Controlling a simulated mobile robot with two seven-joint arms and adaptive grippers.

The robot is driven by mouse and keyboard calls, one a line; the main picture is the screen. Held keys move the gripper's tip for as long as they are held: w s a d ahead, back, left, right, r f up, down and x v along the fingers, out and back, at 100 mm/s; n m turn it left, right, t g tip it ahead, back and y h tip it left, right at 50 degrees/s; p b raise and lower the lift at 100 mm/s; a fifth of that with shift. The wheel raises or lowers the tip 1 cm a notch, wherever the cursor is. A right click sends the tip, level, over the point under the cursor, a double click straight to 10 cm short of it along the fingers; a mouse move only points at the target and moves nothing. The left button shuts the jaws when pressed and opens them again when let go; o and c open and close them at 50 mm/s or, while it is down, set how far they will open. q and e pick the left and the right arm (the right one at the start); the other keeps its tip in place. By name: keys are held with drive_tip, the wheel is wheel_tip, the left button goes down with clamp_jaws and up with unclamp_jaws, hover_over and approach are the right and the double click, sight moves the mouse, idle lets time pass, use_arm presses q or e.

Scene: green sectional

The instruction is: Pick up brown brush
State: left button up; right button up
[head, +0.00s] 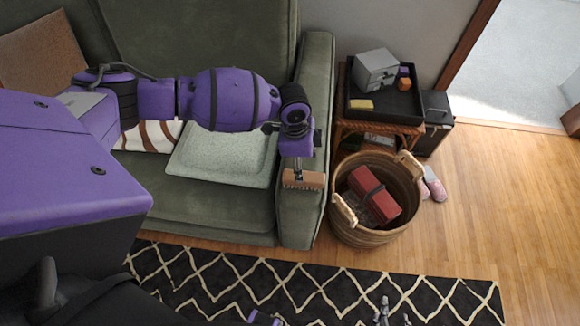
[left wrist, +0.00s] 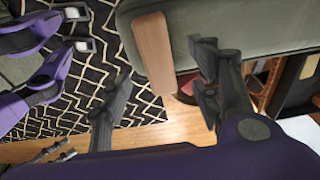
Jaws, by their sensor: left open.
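The brown brush (head: 303,180) is at the front end of the sofa's right armrest, with its bristles partly showing. In the left wrist view, its smooth brown wooden bar (left wrist: 154,52) lies between the two dark fingers, against the green armrest. My left gripper (head: 298,166) reaches down over the brush from above. Its fingers are apart with a gap on both sides of the bar; whether either touches it, I cannot tell. Part of my right gripper (head: 390,315) shows at the bottom edge of the head view; its opening is unclear.
The green armrest (head: 317,100) is beside the brush. A wicker basket (head: 352,232) with a red item (head: 375,196) stands right of it. Behind is a side table with a black tray (head: 398,104) and a grey box (head: 375,69). A black patterned rug (head: 300,285) covers the floor in front.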

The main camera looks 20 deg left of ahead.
sight(305, 176)
use_arm(q)
drive_tip(key=f, duration=0.4)
drive_tip(key=d+f, duration=0.1)
drive_tip(key=f, duration=0.2)
drive_tip(key=shift+d, duration=0.1)
use_arm(e)
drive_tip(key=shift+s+d+f, duration=0.1)
drive_tip(key=shift+s+f, duration=0.1)
use_arm(q)
drive_tip(key=shift+c, duration=0.5)
